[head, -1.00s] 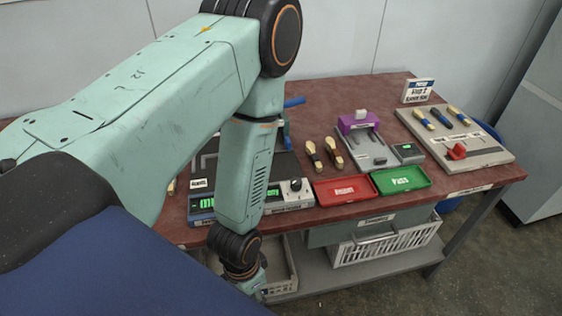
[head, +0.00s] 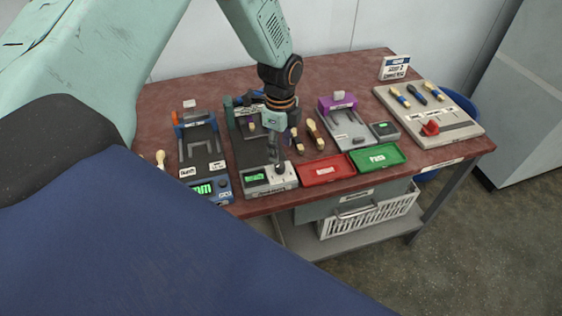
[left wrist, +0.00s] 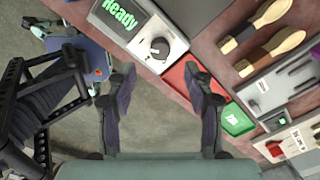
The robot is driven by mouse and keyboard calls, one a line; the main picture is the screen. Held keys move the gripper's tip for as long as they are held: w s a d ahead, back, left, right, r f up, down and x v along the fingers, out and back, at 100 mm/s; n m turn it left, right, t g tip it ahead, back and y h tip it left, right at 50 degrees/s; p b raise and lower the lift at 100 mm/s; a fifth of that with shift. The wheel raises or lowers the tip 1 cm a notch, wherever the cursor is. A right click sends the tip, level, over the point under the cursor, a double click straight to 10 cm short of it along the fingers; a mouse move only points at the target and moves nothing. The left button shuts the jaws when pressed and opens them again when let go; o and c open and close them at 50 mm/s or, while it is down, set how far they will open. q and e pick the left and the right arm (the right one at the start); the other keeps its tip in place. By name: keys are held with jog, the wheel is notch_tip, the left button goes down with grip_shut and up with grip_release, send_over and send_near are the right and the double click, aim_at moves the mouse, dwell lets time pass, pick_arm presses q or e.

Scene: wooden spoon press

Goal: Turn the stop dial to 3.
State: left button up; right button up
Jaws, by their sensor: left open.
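A round dark dial (left wrist: 160,47) with a light mark sits on a white panel beside a green "Ready" display (left wrist: 120,17) in the left wrist view. Its numbers are too small to read. In the head view the dial (head: 280,169) is on the front right of the middle press (head: 246,150), partly behind my gripper. My left gripper (head: 276,158) hangs down just above the dial. In the left wrist view its two fingers (left wrist: 160,82) are wide apart and empty, with the dial beyond them. Contact with the dial does not show. My right gripper is out of view.
A blue press (head: 200,150) stands left of the middle one, a purple press (head: 342,122) to the right. Red (head: 325,180) and green (head: 378,172) trays lie at the front edge. Spoons (head: 313,131) lie between. A grey board (head: 458,127) with a red part is far right.

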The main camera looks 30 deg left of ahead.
aim_at(280, 164)
pick_arm(q)
jog(key=f, duration=0.6)
jog(key=shift+a+f, duration=0.2)
jog(key=shift+f, duration=0.15)
jog(key=shift+d, duration=0.2)
jog(key=shift+a+f, duration=0.1)
jog(key=shift+a, duration=0.1)
jog(key=c, duration=0.4)
jog(key=shift+d, duration=0.1)
grip_shut()
